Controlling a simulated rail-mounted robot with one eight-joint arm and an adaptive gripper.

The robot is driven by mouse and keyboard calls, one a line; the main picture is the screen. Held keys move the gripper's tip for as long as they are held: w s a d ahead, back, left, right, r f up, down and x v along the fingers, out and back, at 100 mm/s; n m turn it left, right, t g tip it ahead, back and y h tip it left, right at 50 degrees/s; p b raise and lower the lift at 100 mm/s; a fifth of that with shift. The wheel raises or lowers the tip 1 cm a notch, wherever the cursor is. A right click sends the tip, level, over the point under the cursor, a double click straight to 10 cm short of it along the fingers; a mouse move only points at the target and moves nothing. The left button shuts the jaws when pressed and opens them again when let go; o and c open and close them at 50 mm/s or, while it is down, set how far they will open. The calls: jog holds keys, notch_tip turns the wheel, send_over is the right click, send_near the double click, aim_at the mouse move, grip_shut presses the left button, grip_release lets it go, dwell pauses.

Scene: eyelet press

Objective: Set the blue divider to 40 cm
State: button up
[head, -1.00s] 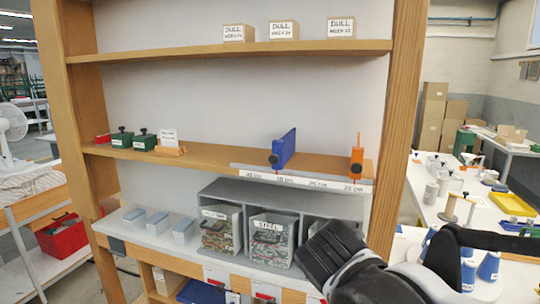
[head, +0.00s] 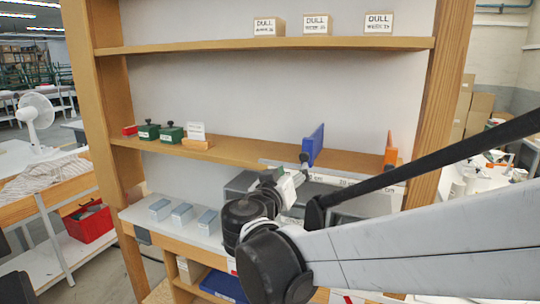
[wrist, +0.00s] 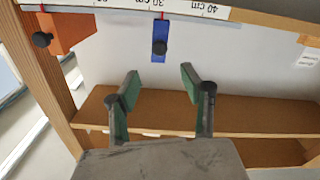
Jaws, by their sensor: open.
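The blue divider (head: 315,146) stands on the middle shelf in the head view, a black knob at its front end. In the wrist view, the blue divider (wrist: 159,30) shows with its black knob (wrist: 159,47) and a red mark on the scale strip (wrist: 185,8), just beside the "30 cm" label. The "40 cm" label lies further right in that view. My gripper (wrist: 158,80) is open and empty, its fingers apart and short of the knob. In the head view my gripper (head: 292,186) is just below the shelf edge, partly hidden by my arm.
An orange divider (head: 390,152) stands right of the blue one, with its own knob in the wrist view (wrist: 41,39). Green boxes (head: 170,132) and a card (head: 196,132) stand left on the shelf. Between card and blue divider the shelf is clear.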

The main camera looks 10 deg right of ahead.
aim_at(303, 157)
jog(key=p+x, duration=0.1)
jog(key=x, duration=1)
jog(key=shift+w+d, duration=0.2)
grip_shut()
